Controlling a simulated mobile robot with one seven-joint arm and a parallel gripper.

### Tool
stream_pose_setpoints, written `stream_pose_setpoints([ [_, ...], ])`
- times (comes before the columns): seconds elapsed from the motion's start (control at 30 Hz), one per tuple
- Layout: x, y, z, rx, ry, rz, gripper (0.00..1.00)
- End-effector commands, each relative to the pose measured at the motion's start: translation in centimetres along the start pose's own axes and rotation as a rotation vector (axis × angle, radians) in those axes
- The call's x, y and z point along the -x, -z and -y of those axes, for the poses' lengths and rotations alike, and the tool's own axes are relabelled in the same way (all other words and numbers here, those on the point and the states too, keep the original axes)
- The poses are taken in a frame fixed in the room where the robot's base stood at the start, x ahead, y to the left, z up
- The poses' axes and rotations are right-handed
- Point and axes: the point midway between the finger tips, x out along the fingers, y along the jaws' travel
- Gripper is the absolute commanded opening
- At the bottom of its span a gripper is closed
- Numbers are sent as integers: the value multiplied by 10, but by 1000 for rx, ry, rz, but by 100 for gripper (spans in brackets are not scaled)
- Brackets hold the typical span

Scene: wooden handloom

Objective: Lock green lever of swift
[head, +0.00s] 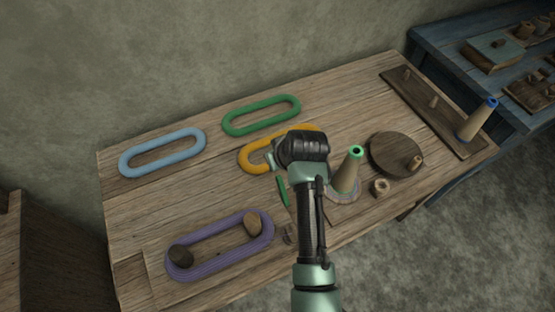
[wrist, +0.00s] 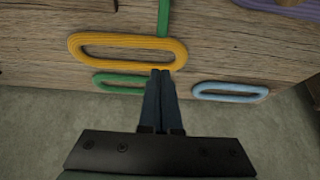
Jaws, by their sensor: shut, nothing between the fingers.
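The green lever (head: 283,191) shows as a thin green bar on the table, just left of my arm in the head view. In the wrist view the green lever (wrist: 164,17) runs up from the far edge of the yellow ring to the top of the picture. My gripper (wrist: 161,72) is shut and empty, its fingertips over the near right part of the yellow ring (wrist: 76,46), apart from the lever. In the head view my wrist hides the fingertips.
The green ring (head: 261,102) and light blue ring (head: 162,135) lie at the back. A green-topped cone (head: 348,172), small wooden ring (head: 380,187) and round dark disc (head: 395,155) stand right of my arm. A blue-tipped cone (head: 478,120) stands on a pegged board. The left middle is clear.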

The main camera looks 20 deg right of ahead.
Motion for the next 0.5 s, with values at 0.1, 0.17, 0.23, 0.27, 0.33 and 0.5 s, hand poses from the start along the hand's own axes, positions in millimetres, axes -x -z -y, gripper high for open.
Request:
stream_pose_setpoints([
  [0.1,-22,0,0,1,1,2,0],
  [0.17,-32,0,0,0,1,2,0],
  [0.23,-42,0,0,0,1,1,0],
  [0.27,-47,0,0,0,1,1,0],
  [0.33,-56,0,0,1,1,0,0],
  [0.5,-73,-1,0,-2,-1,0,0],
])
